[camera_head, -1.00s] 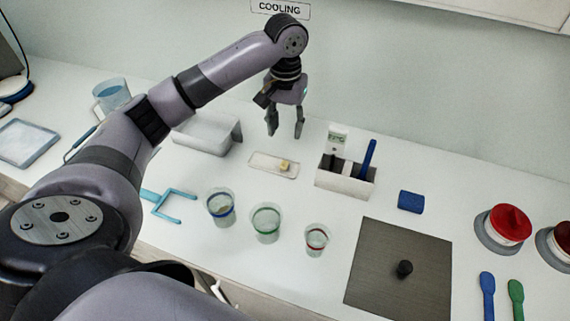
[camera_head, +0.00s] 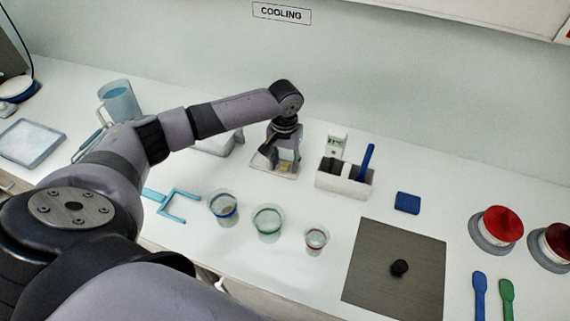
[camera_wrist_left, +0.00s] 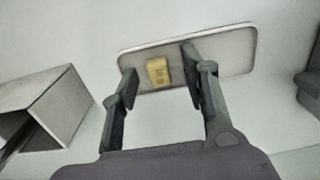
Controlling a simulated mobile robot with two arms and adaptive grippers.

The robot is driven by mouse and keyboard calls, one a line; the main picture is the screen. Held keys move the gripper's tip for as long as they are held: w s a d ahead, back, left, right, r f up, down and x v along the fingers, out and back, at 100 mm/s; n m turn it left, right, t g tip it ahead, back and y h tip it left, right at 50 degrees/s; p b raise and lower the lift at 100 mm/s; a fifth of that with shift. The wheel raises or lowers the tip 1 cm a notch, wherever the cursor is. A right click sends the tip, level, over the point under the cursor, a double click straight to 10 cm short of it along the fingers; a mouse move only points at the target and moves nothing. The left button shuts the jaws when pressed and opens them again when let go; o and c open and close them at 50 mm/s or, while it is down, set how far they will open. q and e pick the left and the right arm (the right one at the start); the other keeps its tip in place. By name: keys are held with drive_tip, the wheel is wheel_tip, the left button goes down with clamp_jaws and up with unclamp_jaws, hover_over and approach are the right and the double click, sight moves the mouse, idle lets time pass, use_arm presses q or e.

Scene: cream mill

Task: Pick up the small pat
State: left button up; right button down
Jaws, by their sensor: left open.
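The small pat is a yellow block (camera_wrist_left: 158,72) on a shallow white tray (camera_wrist_left: 228,50) in the left wrist view. My left gripper (camera_wrist_left: 157,82) is open, with one finger on each side of the pat and gaps between. In the head view, my left gripper (camera_head: 282,165) is low over the tray (camera_head: 257,163) and hides much of it; the pat is hard to make out there. My right gripper does not show.
A white holder (camera_head: 343,185) with a blue-handled tool stands right of the tray. A white bin (camera_head: 215,145) is on its left, partly behind my arm. Cups with blue (camera_head: 223,208), green (camera_head: 267,220) and red (camera_head: 315,239) bands stand in front.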

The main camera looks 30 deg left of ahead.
use_arm(q)
drive_tip(key=c, duration=0.8)
drive_tip(key=shift+r, duration=0.15)
drive_tip(key=shift+c, duration=0.2)
drive_tip(key=shift+o, duration=0.2)
wheel_tip(320, 180, up, 19)
drive_tip(key=b, duration=0.2)
drive_tip(key=shift+b, duration=0.3)
drive_tip(key=shift+r, duration=0.4)
drive_tip(key=shift+c, duration=0.2)
